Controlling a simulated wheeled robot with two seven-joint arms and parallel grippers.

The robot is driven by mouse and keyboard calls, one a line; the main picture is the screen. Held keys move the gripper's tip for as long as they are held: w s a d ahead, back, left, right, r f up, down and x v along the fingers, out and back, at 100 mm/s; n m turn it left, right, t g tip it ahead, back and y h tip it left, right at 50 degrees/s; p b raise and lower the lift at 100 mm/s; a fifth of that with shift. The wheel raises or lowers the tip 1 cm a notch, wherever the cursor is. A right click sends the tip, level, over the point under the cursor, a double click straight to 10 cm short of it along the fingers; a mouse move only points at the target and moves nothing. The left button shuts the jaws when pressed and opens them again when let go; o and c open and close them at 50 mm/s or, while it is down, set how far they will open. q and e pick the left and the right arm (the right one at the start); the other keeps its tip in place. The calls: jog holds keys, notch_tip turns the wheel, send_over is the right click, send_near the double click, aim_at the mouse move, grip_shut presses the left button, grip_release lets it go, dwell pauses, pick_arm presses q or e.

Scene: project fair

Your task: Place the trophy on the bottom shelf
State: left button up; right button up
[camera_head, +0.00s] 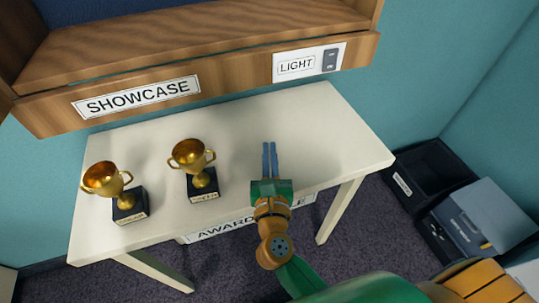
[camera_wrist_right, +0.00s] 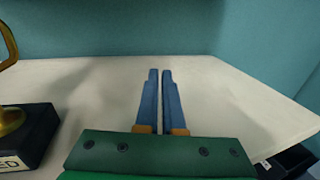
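Two gold trophies on dark bases stand upright on the white table. One trophy (camera_head: 116,190) is at the table's left, and the other trophy (camera_head: 197,170) is nearer the middle. My right gripper (camera_head: 269,146) is over the table, to the right of both trophies and touching neither. Its two blue fingers are close together with nothing between them. In the right wrist view, the fingers (camera_wrist_right: 160,75) nearly meet at the tips, and part of the nearer trophy (camera_wrist_right: 22,130) shows at the left edge. The wooden shelf (camera_head: 200,50) labelled SHOWCASE is above the table's back. My left gripper is not in view.
The white table (camera_head: 325,120) is bare on its right side. A LIGHT panel with a switch (camera_head: 329,60) is on the shelf's front. Dark crates (camera_head: 425,180) and a grey-blue box (camera_head: 485,218) are on the floor at the right.

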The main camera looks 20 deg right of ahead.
jog(key=o, duration=0.8)
jog(key=shift+s, duration=0.1)
